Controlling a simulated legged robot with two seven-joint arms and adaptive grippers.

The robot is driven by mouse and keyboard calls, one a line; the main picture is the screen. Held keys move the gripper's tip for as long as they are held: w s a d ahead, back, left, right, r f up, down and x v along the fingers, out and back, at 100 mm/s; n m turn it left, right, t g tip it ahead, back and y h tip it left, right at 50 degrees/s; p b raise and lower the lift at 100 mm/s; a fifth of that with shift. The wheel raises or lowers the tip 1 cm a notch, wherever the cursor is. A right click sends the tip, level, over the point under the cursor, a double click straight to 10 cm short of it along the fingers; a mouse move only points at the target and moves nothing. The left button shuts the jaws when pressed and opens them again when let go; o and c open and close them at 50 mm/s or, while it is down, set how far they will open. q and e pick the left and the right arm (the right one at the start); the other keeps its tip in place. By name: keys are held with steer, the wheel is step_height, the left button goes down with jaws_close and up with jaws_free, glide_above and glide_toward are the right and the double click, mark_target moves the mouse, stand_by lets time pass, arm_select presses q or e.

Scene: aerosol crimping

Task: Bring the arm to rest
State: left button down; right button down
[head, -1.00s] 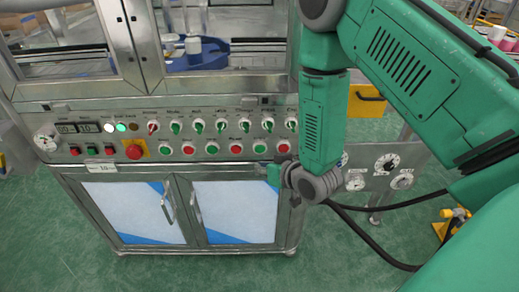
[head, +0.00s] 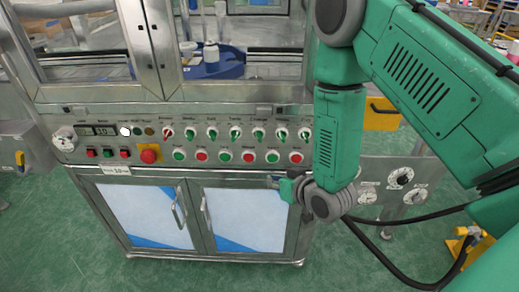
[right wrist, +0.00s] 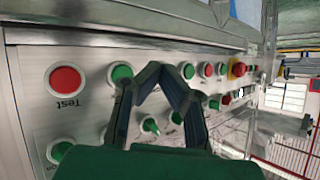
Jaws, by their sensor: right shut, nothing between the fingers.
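My right arm hangs down in front of the machine on the right in the head view. Its gripper (head: 286,188) is small there and partly hidden by the wrist; it is below the right end of the button rows. In the right wrist view the two dark fingers (right wrist: 163,72) lean together at their tips, shut and empty. Behind them is the control panel (right wrist: 85,105), with a red button marked Test (right wrist: 65,79) and a green button (right wrist: 121,73). I cannot tell the exact gap between fingertips and panel. My left gripper is in neither view.
The control panel (head: 105,150) carries knobs, buttons and a red emergency stop (head: 149,154). Cabinet doors (head: 245,217) with handles are below. Green floor (head: 60,225) is open at lower left.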

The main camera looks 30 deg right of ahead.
steer(key=s+f+g, duration=0.4)
steer(key=s, duration=0.5)
steer(key=s+a+f+n+g, duration=0.1)
steer(key=s+f+g, duration=0.3)
steer(key=s, duration=0.5)
steer(key=s+a+f+n+g+h, duration=0.1)
steer(key=s+f+g, duration=0.2)
steer(key=s, duration=0.7)
steer(key=shift+a+f+g, duration=0.2)
steer(key=shift+f+g, duration=0.2)
steer(key=shift+f, duration=0.4)
